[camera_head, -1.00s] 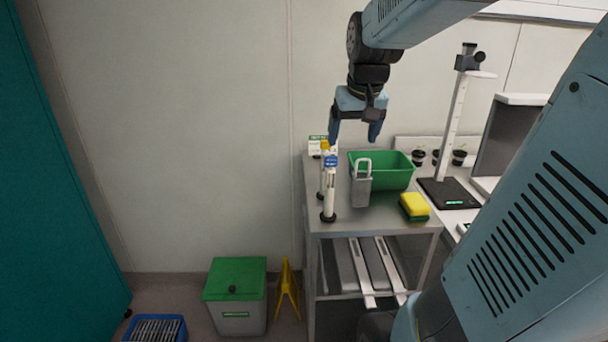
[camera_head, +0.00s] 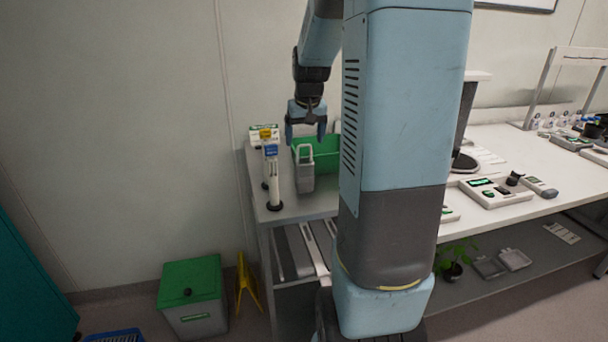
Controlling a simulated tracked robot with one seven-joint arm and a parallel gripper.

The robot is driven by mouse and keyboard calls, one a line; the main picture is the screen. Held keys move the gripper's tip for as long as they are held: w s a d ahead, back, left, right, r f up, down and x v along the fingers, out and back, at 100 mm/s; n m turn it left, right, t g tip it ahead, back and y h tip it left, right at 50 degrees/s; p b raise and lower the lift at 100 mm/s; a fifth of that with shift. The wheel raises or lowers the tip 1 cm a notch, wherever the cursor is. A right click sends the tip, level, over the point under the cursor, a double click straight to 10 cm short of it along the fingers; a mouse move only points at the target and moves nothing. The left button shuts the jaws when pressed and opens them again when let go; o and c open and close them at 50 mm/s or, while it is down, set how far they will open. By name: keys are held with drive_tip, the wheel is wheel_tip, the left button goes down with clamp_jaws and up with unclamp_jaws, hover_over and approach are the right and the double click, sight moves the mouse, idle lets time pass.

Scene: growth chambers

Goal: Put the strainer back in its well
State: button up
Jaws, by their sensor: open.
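My gripper (camera_head: 306,132) points down with its fingers apart, over the steel cart (camera_head: 287,207). Nothing shows between the fingers. A grey container with an upright loop handle (camera_head: 304,172) stands on the cart below it; it may be the strainer, but I cannot tell for sure. A green tub (camera_head: 325,149) sits right behind it, partly hidden by my arm. No well that I can make out shows in this view.
Two pump-like bottles, one blue-topped (camera_head: 272,175) and one yellow-topped, stand at the cart's left. A green-lidded bin (camera_head: 191,297) and a yellow floor sign (camera_head: 245,288) are on the floor. A white bench (camera_head: 508,200) with instruments extends right. My arm hides the cart's right side.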

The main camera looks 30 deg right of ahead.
sight(304, 153)
drive_tip(key=shift+x, duration=3.75)
drive_tip(key=shift+d, duration=0.1)
drive_tip(key=c, duration=1.5)
drive_tip(key=shift+r, duration=0.2)
drive_tip(key=shift+c, duration=0.2)
